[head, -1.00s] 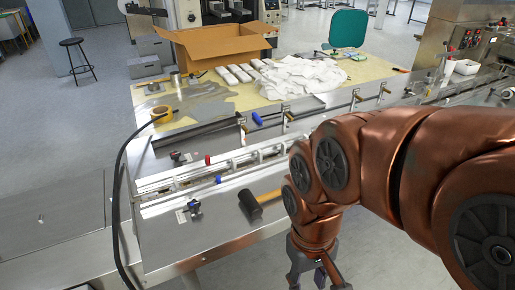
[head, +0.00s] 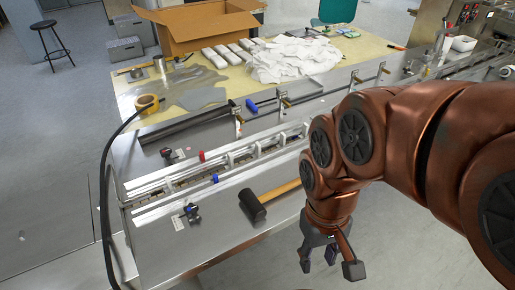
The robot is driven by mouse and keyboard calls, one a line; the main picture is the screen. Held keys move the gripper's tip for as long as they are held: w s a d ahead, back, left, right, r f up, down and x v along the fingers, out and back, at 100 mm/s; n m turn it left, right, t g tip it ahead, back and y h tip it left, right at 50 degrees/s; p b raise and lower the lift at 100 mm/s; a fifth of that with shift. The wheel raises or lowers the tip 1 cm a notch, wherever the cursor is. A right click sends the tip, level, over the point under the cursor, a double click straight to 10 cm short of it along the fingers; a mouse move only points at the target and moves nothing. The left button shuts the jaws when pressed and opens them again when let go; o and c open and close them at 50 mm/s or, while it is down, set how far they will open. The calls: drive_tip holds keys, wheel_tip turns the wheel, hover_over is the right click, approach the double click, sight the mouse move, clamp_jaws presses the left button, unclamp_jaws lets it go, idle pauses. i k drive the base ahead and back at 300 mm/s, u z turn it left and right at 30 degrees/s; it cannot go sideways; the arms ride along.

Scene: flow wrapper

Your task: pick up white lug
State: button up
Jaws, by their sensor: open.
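Several small white lugs stand in a row along the channel of the steel conveyor (head: 150,247); one white lug (head: 256,150) is near the middle of the row and another white lug (head: 281,139) is to its right. Which one the task means I cannot tell. My gripper (head: 330,263) is open and seems empty. It points down in front of the conveyor's near edge, to the right of and below the lugs in the picture, apart from them.
A black-headed mallet (head: 252,207) lies on the near plate. A red knob (head: 202,156) and a blue knob (head: 215,178) sit by the channel. A black cable (head: 103,200) runs at left.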

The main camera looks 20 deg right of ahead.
sight(258, 146)
drive_tip(key=u, duration=3.3)
drive_tip(key=k, duration=0.55)
drive_tip(key=z, duration=1.55)
